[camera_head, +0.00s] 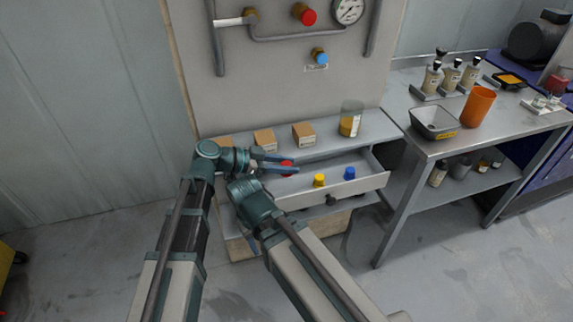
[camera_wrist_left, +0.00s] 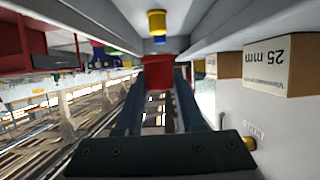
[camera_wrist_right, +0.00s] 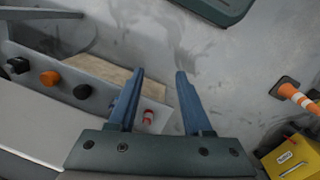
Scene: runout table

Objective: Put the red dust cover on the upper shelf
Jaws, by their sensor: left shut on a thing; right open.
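The red dust cover (camera_head: 287,168) is between the fingers of my left gripper (camera_head: 291,164), over the left part of the open drawer (camera_head: 362,185). The left wrist view shows the red cover (camera_wrist_left: 159,74) gripped between the fingertips. Whether it touches the drawer floor is unclear. A yellow cover (camera_head: 319,180) and a blue cover (camera_head: 349,173) stand in the drawer to its right. The upper shelf (camera_head: 378,127) runs behind and above the drawer. My right gripper (camera_wrist_right: 158,78) is open and empty, pointing down in front of the unit.
Cardboard boxes (camera_head: 303,134) and a beaker with yellow contents (camera_head: 351,119) stand on the upper shelf, with gaps between them. Its right end looks clear. A side table (camera_head: 440,150) with a grey tray (camera_head: 434,122) and an orange cup (camera_head: 478,105) stands at right.

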